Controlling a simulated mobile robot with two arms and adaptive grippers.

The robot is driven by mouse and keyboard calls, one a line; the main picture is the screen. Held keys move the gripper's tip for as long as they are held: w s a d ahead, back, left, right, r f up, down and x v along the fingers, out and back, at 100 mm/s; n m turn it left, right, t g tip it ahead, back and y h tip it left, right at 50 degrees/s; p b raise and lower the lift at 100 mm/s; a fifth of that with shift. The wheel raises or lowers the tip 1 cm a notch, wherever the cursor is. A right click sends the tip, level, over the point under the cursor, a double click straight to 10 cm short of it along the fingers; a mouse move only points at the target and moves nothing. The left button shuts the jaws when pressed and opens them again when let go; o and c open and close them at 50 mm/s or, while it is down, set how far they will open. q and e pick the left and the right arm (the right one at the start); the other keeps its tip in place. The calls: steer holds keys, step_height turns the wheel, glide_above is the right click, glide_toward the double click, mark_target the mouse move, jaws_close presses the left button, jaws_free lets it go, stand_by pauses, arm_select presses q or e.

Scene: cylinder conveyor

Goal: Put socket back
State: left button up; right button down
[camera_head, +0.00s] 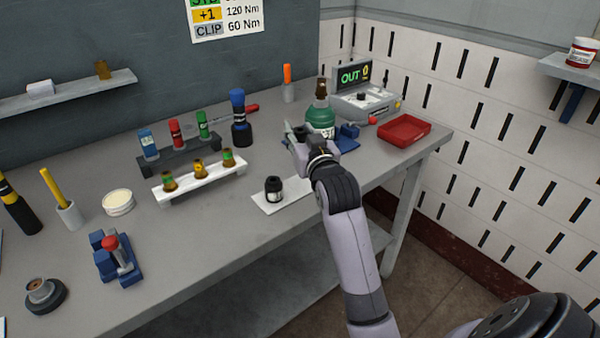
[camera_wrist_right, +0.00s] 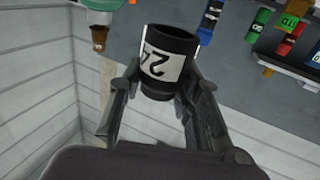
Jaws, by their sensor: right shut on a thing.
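My right gripper (camera_head: 303,138) is above the bench, in front of the green bottle. In the right wrist view my right gripper (camera_wrist_right: 163,78) is shut on a black socket (camera_wrist_right: 168,50), a short cylinder with a white label bearing partly readable digits. In the head view the held socket is hidden or too small to make out. Another black cylindrical piece (camera_head: 273,188) stands on a white plate (camera_head: 296,196) near the bench's front edge. A dark rack (camera_head: 178,162) holds blue, red and green pieces. A white rack (camera_head: 205,184) holds several brown pieces with coloured bands. My left gripper is out of view.
The green bottle (camera_head: 320,120), the grey device reading OUT (camera_head: 362,100) and a red tray (camera_head: 403,130) stand at the right. A blue fixture (camera_head: 118,258) and a round black base (camera_head: 42,296) are at the front left. The bench (camera_head: 195,240) is clear before the racks.

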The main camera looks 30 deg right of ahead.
step_height(320, 180, down, 6)
steer(key=shift+r, duration=0.1)
step_height(320, 180, down, 4)
steer(key=shift+r+b, duration=0.25)
steer(key=shift+b, duration=0.05)
steer(key=shift+f, duration=0.5)
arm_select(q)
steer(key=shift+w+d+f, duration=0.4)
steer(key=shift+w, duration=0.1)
arm_select(e)
steer(key=c, duration=1.2)
jaws_free()
